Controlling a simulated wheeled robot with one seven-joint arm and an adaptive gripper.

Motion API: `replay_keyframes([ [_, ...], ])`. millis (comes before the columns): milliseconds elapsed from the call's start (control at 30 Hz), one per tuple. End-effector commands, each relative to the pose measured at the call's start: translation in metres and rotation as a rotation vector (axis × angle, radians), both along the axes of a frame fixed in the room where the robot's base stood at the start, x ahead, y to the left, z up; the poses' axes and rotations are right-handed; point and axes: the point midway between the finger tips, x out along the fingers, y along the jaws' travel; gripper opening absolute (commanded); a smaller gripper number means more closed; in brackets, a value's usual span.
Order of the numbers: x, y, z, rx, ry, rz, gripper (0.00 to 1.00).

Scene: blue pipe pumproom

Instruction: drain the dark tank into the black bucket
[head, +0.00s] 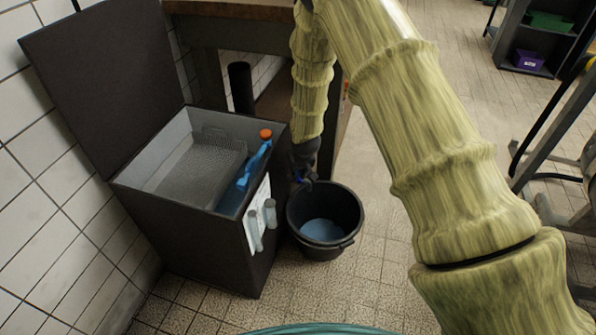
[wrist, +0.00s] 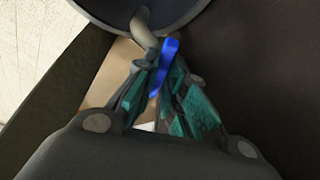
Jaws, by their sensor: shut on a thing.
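The dark tank (head: 200,235) stands at the left with its lid (head: 105,75) raised. Inside are a grey perforated tray (head: 195,170) and a blue object with an orange end (head: 254,160). The black bucket (head: 297,235) stands on the floor against the tank's right side, with blue-grey liquid (head: 323,230) in it. My gripper (head: 304,172) is low beside the tank, above the bucket's back rim. In the wrist view, my gripper (wrist: 160,82) is shut on a blue lever (wrist: 166,58), next to a pale spout (wrist: 143,28) over the bucket (wrist: 180,8). The fingers partly hide the lever.
A workbench (head: 235,10) stands behind the tank, with a dark upright cylinder (head: 241,88) near it. A white tiled wall (head: 30,150) is at the left. A shelf (head: 535,40) and a metal frame (head: 555,140) stand at the right. Open tiled floor lies in front of the bucket.

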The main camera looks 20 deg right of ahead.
Motion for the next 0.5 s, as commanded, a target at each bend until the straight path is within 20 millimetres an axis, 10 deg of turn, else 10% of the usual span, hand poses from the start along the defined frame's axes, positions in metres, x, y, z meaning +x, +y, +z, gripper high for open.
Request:
replay_keyframes([
  [500,-0.0004,-0.0023,0.0045,0.004,0.001,0.147,0.00],
])
